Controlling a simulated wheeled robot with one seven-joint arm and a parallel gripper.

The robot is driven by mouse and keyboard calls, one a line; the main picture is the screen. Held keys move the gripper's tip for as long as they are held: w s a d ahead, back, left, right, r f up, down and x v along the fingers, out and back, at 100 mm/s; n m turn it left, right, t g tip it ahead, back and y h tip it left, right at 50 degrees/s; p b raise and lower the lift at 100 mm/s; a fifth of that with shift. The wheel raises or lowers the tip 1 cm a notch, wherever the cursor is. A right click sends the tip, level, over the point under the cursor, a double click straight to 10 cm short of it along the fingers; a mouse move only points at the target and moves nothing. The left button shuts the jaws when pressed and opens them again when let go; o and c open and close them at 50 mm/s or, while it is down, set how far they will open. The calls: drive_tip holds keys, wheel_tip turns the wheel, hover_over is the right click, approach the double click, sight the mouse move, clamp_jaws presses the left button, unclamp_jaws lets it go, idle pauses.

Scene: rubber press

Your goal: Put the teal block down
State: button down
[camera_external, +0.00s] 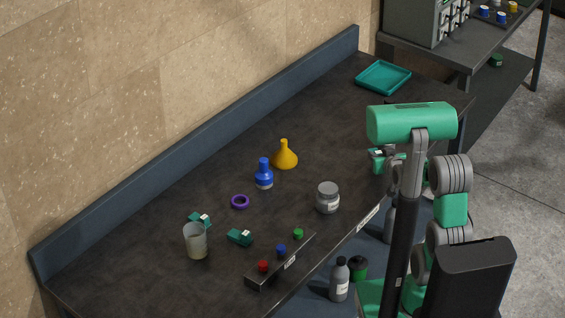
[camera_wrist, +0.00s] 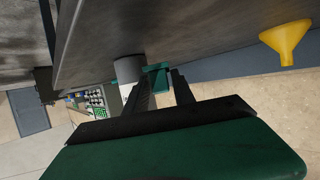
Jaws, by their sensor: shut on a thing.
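The teal block (camera_external: 376,155) is held at my gripper (camera_external: 383,161), near the right side of the dark bench in the external view. In the wrist view my gripper (camera_wrist: 160,78) has its two dark fingers on either side of the teal block (camera_wrist: 157,68). The jaws are shut on it. Part of the gripper is hidden behind my own arm in the external view, and I cannot tell the block's exact height over the bench. Two similar teal blocks lie at the near left of the bench, one (camera_external: 239,237) in the open and one (camera_external: 197,217) behind the beaker.
A teal tray (camera_external: 383,77) lies at the bench's far end. A grey jar (camera_external: 328,197), yellow funnel (camera_external: 285,155), blue flask (camera_external: 264,173), purple ring (camera_external: 240,202), beaker (camera_external: 195,241) and button box (camera_external: 280,262) stand on the bench (camera_external: 330,125). Its far middle is clear.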

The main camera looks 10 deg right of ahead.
drive_tip(key=shift+m+h, duration=0.8)
drive_tip(key=shift+h, duration=0.1)
drive_tip(key=s+d+p, duration=0.1)
drive_tip(key=s+d, duration=0.3)
drive_tip(key=s, duration=0.1)
drive_tip(key=shift+s+d+f+p, duration=0.1)
drive_tip(key=shift+s+d+p, duration=0.2)
drive_tip(key=shift+s+p, duration=0.1)
wheel_tip(320, 180, up, 6)
drive_tip(key=a+p, duration=0.2)
wheel_tip(320, 180, up, 5)
drive_tip(key=n+g+y+b, duration=0.7)
drive_tip(key=n+g+y, duration=0.1)
drive_tip(key=n+y, duration=0.55)
hover_over(288, 221)
drive_tip(key=shift+n+h, duration=0.25)
wheel_tip(288, 221, down, 13)
drive_tip(key=shift+d+r, duration=0.1)
drive_tip(key=shift+f+b, duration=0.3)
drive_tip(key=shift+f, duration=0.15)
drive_tip(key=shift+f+b, duration=0.3)
drive_tip(key=shift+b, duration=0.05)
